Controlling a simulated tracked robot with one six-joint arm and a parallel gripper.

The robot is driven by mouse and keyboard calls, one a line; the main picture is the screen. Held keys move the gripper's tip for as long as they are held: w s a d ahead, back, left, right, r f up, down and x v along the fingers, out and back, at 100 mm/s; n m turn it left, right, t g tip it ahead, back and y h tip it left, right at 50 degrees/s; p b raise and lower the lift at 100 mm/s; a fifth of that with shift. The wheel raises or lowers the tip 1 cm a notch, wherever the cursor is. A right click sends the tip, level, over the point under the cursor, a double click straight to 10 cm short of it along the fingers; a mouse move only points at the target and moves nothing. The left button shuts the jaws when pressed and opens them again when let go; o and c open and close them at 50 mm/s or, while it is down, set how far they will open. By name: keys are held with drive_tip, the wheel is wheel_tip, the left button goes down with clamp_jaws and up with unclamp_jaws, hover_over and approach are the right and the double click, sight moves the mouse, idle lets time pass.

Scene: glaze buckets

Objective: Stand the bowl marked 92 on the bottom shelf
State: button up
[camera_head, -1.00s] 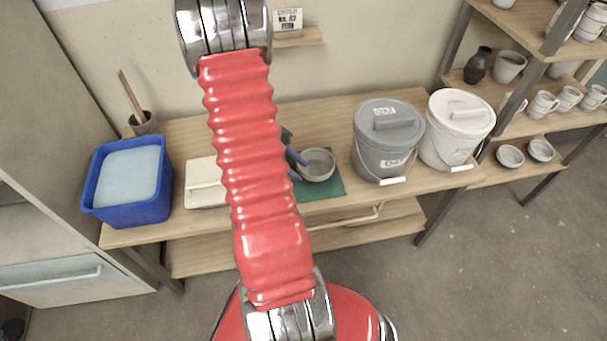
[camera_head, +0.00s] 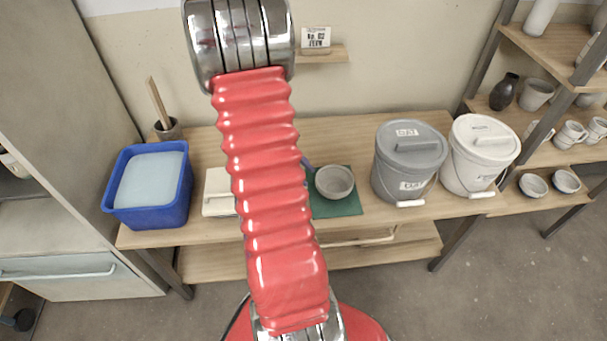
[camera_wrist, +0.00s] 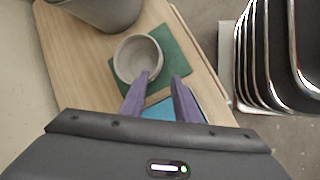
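A grey bowl (camera_head: 334,182) stands upright on a green mat (camera_head: 349,206) on the workbench. The wrist view shows this bowl (camera_wrist: 138,58) too, empty inside; no number is legible on it. My gripper (camera_wrist: 160,77) is open with two purple fingers. The left fingertip overlaps the bowl's near rim in the picture; I cannot tell if they touch. Nothing is held between the fingers. In the head view my arm hides most of the gripper. The rack's bottom shelf (camera_head: 515,201) at right holds two small bowls (camera_head: 533,186).
On the bench (camera_head: 280,119) stand a blue tub (camera_head: 122,214), a grey lidded bucket (camera_head: 397,180) and a white lidded bucket (camera_head: 468,170). The rack's upper boards hold mugs and a dark vase (camera_head: 504,92). A lower board (camera_head: 220,266) under the bench looks largely bare.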

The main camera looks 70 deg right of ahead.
idle(0.4)
drive_tip(key=w+a+r+t, duration=0.5)
drive_tip(key=w+a+r, duration=0.7)
drive_tip(key=a+r, duration=0.4)
drive_tip(key=s+a+r+n+t+y, duration=0.1)
drive_tip(key=a+r+t, duration=0.2)
drive_tip(key=a, duration=1)
drive_tip(key=s+a+r+t+y, duration=0.1)
drive_tip(key=a+r, duration=0.5)
drive_tip(key=a, duration=0.7)
drive_tip(key=shift+s+a+r+n+t+y, duration=0.15)
drive_tip(key=shift+a+n+t+y, duration=0.35)
drive_tip(key=shift+t, duration=0.7)
drive_tip(key=shift+o, duration=0.7)
drive_tip(key=shift+d, duration=0.15)
